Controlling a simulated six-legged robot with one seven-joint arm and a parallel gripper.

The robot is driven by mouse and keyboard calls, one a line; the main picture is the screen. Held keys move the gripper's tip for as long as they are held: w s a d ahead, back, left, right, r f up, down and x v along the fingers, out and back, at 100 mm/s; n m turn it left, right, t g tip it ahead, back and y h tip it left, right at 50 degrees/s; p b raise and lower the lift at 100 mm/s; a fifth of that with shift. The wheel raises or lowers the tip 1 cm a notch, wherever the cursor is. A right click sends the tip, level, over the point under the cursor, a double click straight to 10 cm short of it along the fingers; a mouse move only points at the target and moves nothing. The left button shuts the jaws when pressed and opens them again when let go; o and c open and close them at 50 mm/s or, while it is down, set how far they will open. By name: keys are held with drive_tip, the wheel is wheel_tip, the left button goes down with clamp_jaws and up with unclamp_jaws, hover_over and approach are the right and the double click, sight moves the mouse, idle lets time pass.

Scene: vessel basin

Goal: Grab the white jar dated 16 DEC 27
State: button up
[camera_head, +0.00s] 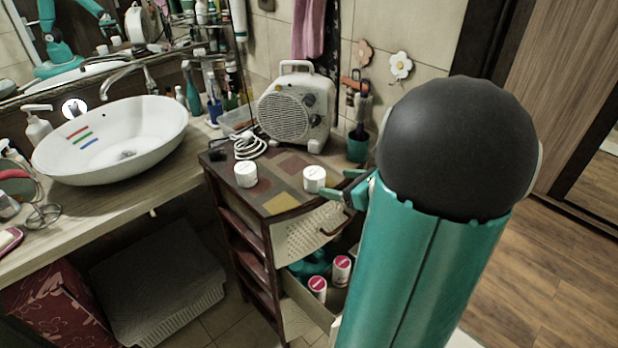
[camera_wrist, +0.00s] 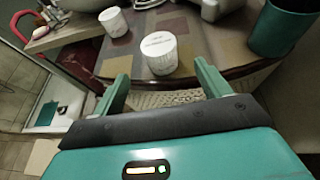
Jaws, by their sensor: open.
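Two white jars stand upright on top of the small patterned cabinet (camera_head: 285,203). The right jar (camera_head: 315,179) also shows in the wrist view (camera_wrist: 159,53), with small print on its lid that I cannot read. The left jar (camera_head: 246,174) stands apart from it, and in the wrist view (camera_wrist: 113,21) it is farther left. I cannot tell which jar bears the date 16 DEC 27. My gripper (camera_wrist: 162,77) is open and empty, its fingers pointing at the right jar, which stands just beyond the fingertips and between their lines. In the head view my gripper (camera_head: 347,187) is just right of that jar.
A white fan heater (camera_head: 290,108) and a coiled white cable (camera_head: 249,146) are behind the jars. A green cup (camera_head: 358,145) stands at the back right. Below, an open drawer (camera_head: 304,300) holds pink-lidded jars (camera_head: 341,268). A basin (camera_head: 110,140) is left.

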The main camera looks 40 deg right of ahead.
sight(310, 169)
drive_tip(key=x, duration=1.1)
drive_tip(key=shift+f, duration=0.15)
drive_tip(key=c, duration=1.1)
drive_tip(key=shift+r, duration=0.55)
wheel_tip(310, 169, up, 2)
drive_tip(key=shift+r, duration=0.25)
drive_tip(key=s+a+r, duration=0.2)
drive_tip(key=s+r, duration=0.1)
drive_tip(key=s, duration=0.1)
drive_tip(key=s+a+r, duration=0.2)
drive_tip(key=s+r, duration=0.1)
drive_tip(key=s, duration=0.1)
drive_tip(key=s+a+r, duration=0.2)
drive_tip(key=s+r, duration=0.1)
drive_tip(key=s, duration=0.1)
drive_tip(key=shift+s+r, duration=0.25)
drive_tip(key=shift+s, duration=0.05)
